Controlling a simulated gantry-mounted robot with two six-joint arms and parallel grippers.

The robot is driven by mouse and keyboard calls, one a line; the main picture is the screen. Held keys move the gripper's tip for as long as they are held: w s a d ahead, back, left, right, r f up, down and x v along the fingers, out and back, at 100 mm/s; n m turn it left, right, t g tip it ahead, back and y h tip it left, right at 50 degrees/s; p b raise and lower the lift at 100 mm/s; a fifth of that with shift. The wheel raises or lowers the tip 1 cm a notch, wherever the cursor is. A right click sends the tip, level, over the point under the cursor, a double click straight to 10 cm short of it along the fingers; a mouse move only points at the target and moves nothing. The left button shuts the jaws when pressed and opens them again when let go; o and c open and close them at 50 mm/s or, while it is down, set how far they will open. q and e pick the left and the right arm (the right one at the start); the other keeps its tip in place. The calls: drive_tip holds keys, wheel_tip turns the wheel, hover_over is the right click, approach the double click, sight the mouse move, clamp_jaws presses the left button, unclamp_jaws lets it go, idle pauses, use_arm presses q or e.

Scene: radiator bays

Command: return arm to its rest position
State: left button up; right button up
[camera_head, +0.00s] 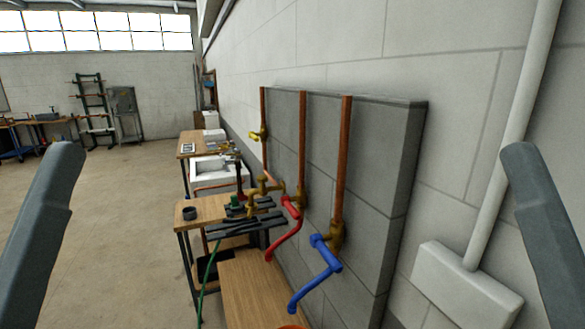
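A grey link of my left arm (42,215) stands upright along the left edge of the picture. A matching grey link of my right arm (545,225) stands along the right edge. Both are cut off by the frame, and neither touches anything that I can see. Neither gripper can be made out, so I cannot see their fingers or whether they hold anything.
A grey panel (395,150) carries copper pipes with valves, a red handle (287,236) and a blue handle (317,272). Wooden benches (245,285), a white sink (213,171) and dark bars (240,228) stand beside it. A pale pipe (513,130) and box (463,287) are right. Left floor is open.

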wheel_tip(320, 180, up, 35)
drive_tip(key=p, duration=3.2)
drive_tip(key=shift+r+y, duration=0.15)
drive_tip(key=shift+y, duration=0.15)
